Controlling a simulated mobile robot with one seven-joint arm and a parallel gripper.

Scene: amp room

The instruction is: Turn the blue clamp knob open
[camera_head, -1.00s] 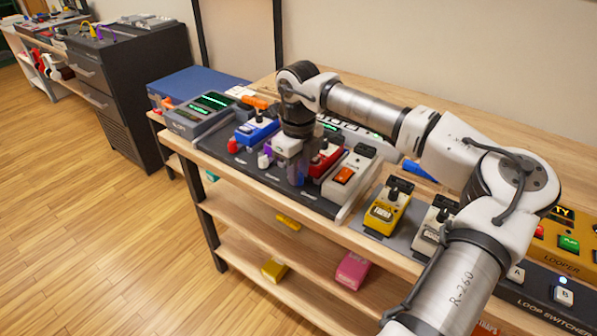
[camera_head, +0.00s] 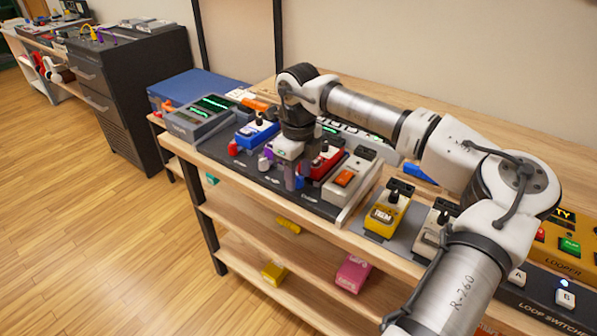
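My gripper (camera_head: 291,172) points down over the front part of a dark grey pedal board (camera_head: 322,208) on the top shelf. A small blue knob (camera_head: 300,183) shows at the fingers' lower right, partly hidden by them. I cannot tell if the fingers touch it or how far apart they are. A red knob (camera_head: 233,149) and a whitish knob (camera_head: 264,163) stand to the left along the same front strip. Behind them are a blue pedal (camera_head: 257,133), a red pedal (camera_head: 326,161) and a white pedal with an orange switch (camera_head: 349,178).
A yellow pedal (camera_head: 385,213) and another white pedal (camera_head: 432,230) stand to the right. A grey unit with green displays (camera_head: 202,117) is at the left. Lower shelves hold a pink box (camera_head: 353,273) and yellow items. Wooden floor (camera_head: 90,240) is clear at the left.

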